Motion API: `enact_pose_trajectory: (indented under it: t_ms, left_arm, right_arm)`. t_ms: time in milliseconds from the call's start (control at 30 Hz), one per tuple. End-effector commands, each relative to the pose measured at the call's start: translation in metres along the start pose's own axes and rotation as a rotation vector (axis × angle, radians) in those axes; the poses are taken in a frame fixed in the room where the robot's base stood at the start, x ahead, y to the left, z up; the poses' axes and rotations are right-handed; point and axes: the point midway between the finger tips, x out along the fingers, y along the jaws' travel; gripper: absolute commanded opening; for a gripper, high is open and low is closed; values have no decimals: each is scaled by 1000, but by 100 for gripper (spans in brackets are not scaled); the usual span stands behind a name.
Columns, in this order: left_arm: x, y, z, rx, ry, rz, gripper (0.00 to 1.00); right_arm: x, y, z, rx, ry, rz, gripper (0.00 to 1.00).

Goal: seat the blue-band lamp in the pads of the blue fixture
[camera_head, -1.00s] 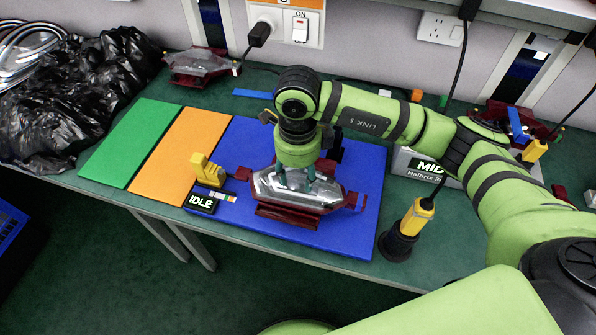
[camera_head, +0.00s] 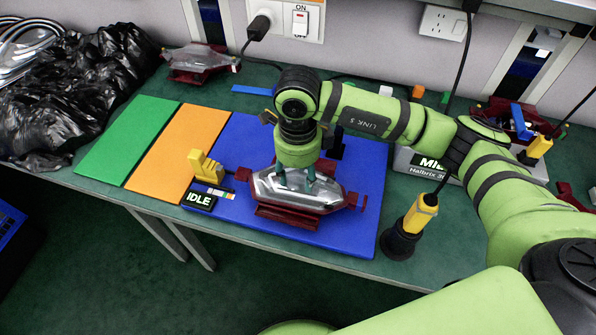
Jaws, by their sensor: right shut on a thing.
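My right gripper (camera_head: 296,180) points down over the blue board and is shut on a lamp (camera_head: 318,194) with a clear silvery top and dark red ends. No blue band can be made out on this lamp from here. The lamp lies lengthwise over the blue board (camera_head: 345,232), with dark red parts (camera_head: 290,218) below its front side. The pads of the fixture are hidden under the lamp, so I cannot tell whether it touches them. A yellow clamp (camera_head: 204,166) stands at its left, beside a box reading IDLE (camera_head: 199,199). My left gripper is not in view.
A yellow-and-black tool (camera_head: 416,217) stands upright just right of the blue board.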

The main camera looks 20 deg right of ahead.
Motion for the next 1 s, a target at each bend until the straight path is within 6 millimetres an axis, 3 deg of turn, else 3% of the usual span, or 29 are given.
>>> enact_pose_trajectory:
  t_ms: [67,100,167,567,733,1000]
  left_arm:
    - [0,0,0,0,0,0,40]
    - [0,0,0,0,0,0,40]
    - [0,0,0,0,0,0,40]
    - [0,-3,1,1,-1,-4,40]
    - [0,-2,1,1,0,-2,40]
    - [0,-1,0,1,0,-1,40]
  right_arm:
    - [-1,0,0,0,-2,-1,0]
    - [-1,0,0,0,-2,-1,56]
    - [-1,0,0,0,-2,-1,75]
    - [-4,0,0,0,-1,0,75]
    - [-28,-1,1,0,-3,-3,75]
    - [-86,-1,1,-1,-5,-4,75]
